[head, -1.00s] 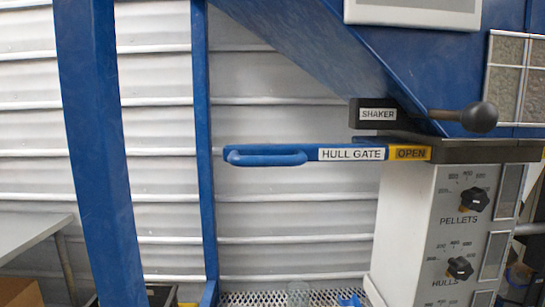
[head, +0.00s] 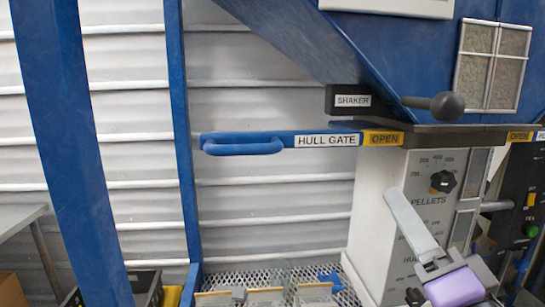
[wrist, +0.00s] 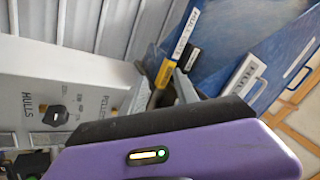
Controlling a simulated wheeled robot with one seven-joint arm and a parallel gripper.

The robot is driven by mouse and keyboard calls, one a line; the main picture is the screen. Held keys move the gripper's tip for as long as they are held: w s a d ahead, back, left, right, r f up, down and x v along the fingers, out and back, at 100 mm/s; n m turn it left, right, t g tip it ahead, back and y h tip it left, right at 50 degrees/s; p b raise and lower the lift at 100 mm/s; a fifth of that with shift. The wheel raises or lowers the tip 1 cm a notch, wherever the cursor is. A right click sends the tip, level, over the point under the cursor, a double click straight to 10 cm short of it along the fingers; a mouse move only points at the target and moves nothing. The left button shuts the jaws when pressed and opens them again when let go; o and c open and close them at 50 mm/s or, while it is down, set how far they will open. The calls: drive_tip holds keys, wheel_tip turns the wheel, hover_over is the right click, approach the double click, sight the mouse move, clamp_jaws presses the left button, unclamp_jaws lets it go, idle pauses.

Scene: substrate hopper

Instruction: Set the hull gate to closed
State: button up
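The hull gate is a flat blue bar with a looped handle (head: 243,146), a white HULL GATE label and a yellow OPEN tag (head: 384,138). It lies horizontally under the blue hopper, its handle out to the left. In the wrist view its yellow tag (wrist: 167,72) and part of its label show beyond the fingers. My gripper (head: 393,195), grey-fingered with a purple body, is at the lower right, in front of the white knob box and below the bar, apart from the handle. In the wrist view my gripper (wrist: 160,85) appears open and empty.
The black SHAKER block (head: 348,100) with its ball-ended lever (head: 446,106) sits just above the bar. A white box (head: 376,215) with knobs stands below. Blue posts (head: 70,150) rise at the left. Another OPEN tag (head: 519,136) shows at right. Space around the handle is clear.

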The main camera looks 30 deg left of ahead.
sight(252, 153)
drive_tip(key=s+a+r+n+g+y, duration=0.2)
drive_tip(key=s+a+r+g+y, duration=0.1)
drive_tip(key=a+r+g, duration=0.25)
drive_tip(key=s+a+r+n+g+y, duration=0.1)
drive_tip(key=s+a+r+g+y, duration=0.15)
drive_tip(key=a+r+g, duration=0.3)
wheel_tip(252, 153, down, 4)
drive_tip(key=s+a+g, duration=0.2)
drive_tip(key=s+g, duration=0.1)
drive_tip(key=g, duration=0.1)
drive_tip(key=shift+h, duration=0.35)
drive_tip(key=shift+w+a+r+p, duration=0.2)
drive_tip(key=shift+a+p, duration=0.1)
drive_tip(key=shift+a, duration=1)
drive_tip(key=shift+w+a+r+p, duration=0.2)
drive_tip(key=shift+w+a+p, duration=0.05)
drive_tip(key=shift+a, duration=1)
drive_tip(key=shift+w+a+r+p, duration=0.2)
drive_tip(key=shift+a+p, duration=0.1)
drive_tip(key=shift+a, duration=1)
clamp_jaws()
drive_tip(key=shift+f, duration=0.1)
